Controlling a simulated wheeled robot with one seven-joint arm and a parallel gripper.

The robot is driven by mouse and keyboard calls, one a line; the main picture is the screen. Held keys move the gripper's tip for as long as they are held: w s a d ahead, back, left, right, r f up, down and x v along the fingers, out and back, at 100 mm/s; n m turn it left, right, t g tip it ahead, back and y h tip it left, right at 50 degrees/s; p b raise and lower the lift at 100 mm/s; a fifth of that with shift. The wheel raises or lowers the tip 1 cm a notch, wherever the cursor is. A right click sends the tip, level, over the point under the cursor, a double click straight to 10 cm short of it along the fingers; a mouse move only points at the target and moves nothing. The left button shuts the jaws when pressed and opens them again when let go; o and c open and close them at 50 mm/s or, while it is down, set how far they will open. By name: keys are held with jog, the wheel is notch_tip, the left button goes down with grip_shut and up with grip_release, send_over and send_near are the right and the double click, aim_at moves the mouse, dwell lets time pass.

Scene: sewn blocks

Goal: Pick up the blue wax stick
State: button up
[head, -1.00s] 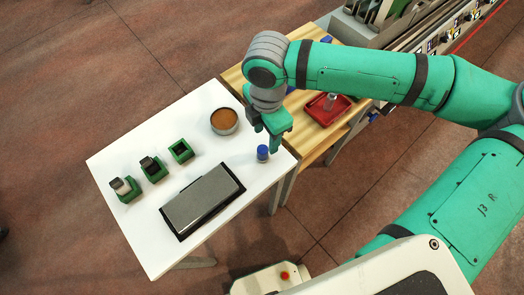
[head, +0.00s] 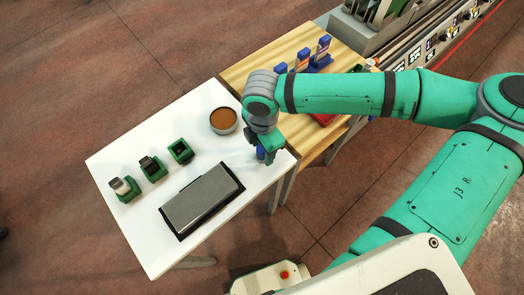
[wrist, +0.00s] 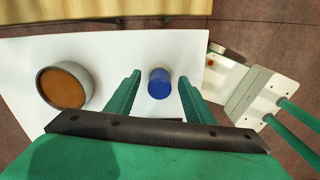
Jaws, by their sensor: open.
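The blue wax stick (wrist: 159,84) is a short upright cylinder with a blue top and a paler grey side, standing on the white table (wrist: 120,50). In the wrist view it lies between the two green fingers of my gripper (wrist: 160,92), with a gap on each side. The fingers are open and hold nothing. In the head view my gripper (head: 267,152) is down at the right end of the white table. It partly hides the blue wax stick (head: 261,154) there.
A round tin with brown contents (head: 223,121) stands close behind my gripper. A grey sharpening stone on a dark base (head: 203,198) lies in front. Several green holders (head: 180,151) stand at left. A wooden table (head: 240,78) with blue stands (head: 322,52) and a red tray (head: 324,119) adjoins.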

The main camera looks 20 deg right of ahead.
jog(key=c, duration=1.1)
jog(key=shift+c, duration=0.2)
jog(key=shift+r, duration=0.1)
jog(key=shift+r, duration=0.2)
jog(key=r, duration=0.3)
jog(key=shift+s+d+r, duration=0.15)
jog(key=shift+s+r, duration=0.05)
jog(key=shift+s, duration=0.15)
jog(key=s+d+r, duration=0.5)
jog(key=s+r, duration=0.4)
jog(key=s, duration=0.3)
jog(key=shift+d, duration=0.25)
